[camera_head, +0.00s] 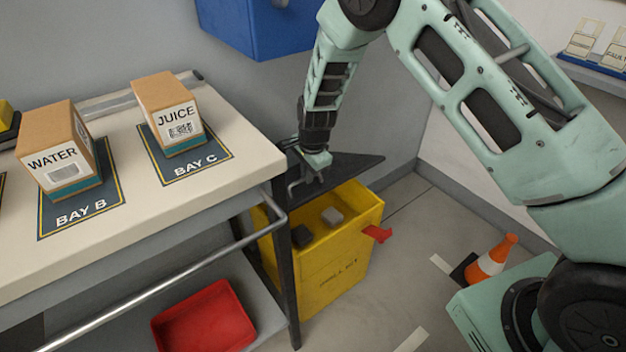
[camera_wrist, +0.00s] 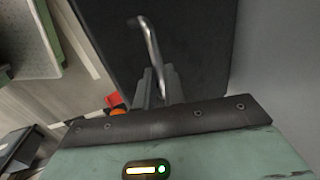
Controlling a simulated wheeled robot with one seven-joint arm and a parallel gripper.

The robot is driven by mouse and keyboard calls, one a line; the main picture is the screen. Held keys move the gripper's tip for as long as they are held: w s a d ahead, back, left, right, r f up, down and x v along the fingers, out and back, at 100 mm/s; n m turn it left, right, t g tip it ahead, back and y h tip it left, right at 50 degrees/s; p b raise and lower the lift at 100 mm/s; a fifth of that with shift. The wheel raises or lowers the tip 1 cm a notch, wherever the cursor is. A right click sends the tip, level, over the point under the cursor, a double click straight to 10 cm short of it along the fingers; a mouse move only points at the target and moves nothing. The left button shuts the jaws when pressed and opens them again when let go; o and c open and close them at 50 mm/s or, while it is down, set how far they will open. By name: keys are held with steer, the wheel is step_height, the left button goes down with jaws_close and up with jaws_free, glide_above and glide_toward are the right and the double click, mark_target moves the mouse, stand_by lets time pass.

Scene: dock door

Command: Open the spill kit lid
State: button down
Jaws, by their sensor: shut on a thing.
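The spill kit (camera_head: 325,265) is a yellow bin on the floor, to the right of the table. Its dark lid (camera_head: 352,165) stands raised and tilted at the back of the bin, so the inside shows. A grey block and a dark block lie inside. My gripper (camera_head: 313,174) is at the lid's left part, shut on its metal handle (camera_wrist: 150,40). In the wrist view the dark lid (camera_wrist: 205,50) fills the middle, and the handle runs down between my fingers. The fingertips' exact contact is partly hidden. A red latch (camera_head: 378,234) sticks out from the bin's right side.
The table (camera_head: 225,200) with a front rail stands close left of the bin, holding WATER (camera_head: 60,155) and JUICE (camera_head: 168,115) boxes. A red tray (camera_head: 205,318) is below. A blue bin (camera_head: 260,30) hangs above.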

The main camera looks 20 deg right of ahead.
steer(key=shift+w+a+r+p, duration=0.15)
steer(key=shift+w+a+r, duration=0.15)
steer(key=shift+w, duration=0.2)
steer(key=shift+w+a+r+p, duration=0.15)
steer(key=shift+w+r, duration=0.2)
steer(key=shift+w, duration=0.1)
steer(key=c, duration=1.5)
jaws_free()
steer(key=shift+w+f, duration=0.1)
steer(key=shift+f, duration=0.05)
steer(key=shift+d, duration=0.1)
